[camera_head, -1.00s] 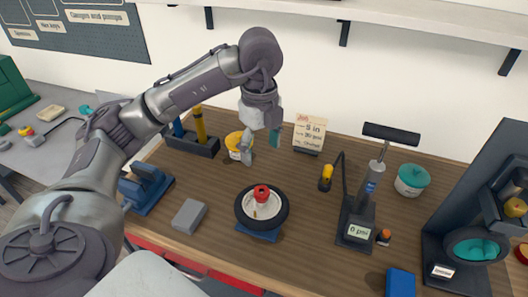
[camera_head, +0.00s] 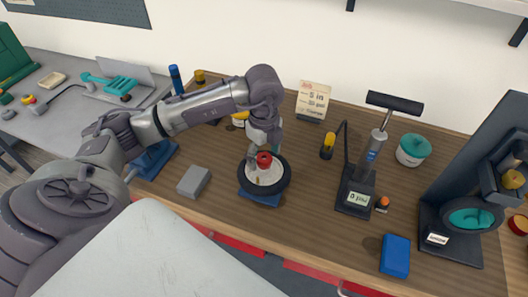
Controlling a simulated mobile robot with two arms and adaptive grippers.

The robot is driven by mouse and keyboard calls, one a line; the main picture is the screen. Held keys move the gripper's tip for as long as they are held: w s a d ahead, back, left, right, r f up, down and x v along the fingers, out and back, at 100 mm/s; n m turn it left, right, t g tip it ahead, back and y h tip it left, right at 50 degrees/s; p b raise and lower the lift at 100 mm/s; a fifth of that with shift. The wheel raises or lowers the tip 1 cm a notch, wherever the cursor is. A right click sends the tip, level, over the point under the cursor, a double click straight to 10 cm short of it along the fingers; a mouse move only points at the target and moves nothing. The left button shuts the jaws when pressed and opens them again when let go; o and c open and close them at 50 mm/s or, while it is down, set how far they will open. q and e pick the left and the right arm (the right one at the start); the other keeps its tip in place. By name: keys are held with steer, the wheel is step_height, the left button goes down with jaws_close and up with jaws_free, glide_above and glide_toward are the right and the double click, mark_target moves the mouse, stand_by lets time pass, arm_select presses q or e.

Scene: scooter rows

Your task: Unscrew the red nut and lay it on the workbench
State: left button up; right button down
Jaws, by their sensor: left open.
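The red nut (camera_head: 264,158) sits at the centre of a small wheel with a black tyre (camera_head: 284,178) and a pale hub. The wheel lies flat on a blue stand (camera_head: 259,198) on the wooden workbench (camera_head: 318,222). My left gripper (camera_head: 266,164) points down at the nut from above and behind it. Its jaws are open, with a finger on either side of the nut in this view. I cannot tell whether the fingers touch it. Part of the hub is hidden by the gripper. My right gripper is not in view.
A grey block (camera_head: 194,181) lies left of the wheel. A black pump (camera_head: 357,190) with a gauge and a yellow-topped tool stand to the right. A blue box (camera_head: 395,256) is near the front edge. Bare bench lies between the wheel and the pump.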

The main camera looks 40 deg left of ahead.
arm_select(q)
steer(key=c, duration=1.2)
steer(key=n+p, duration=0.2)
steer(key=n, duration=0.3)
steer(key=shift+r+n, duration=0.15)
steer(key=shift+n, duration=0.15)
steer(key=n+p, duration=0.2)
steer(key=n, duration=0.3)
steer(key=shift+n+p, duration=0.9)
steer(key=shift+p, duration=0.8)
steer(key=shift+w+r+n+p, duration=0.15)
steer(key=shift+n+p, duration=0.25)
steer(key=shift+p, duration=1.25)
steer(key=shift+f+n, duration=0.2)
steer(key=shift+n, duration=0.1)
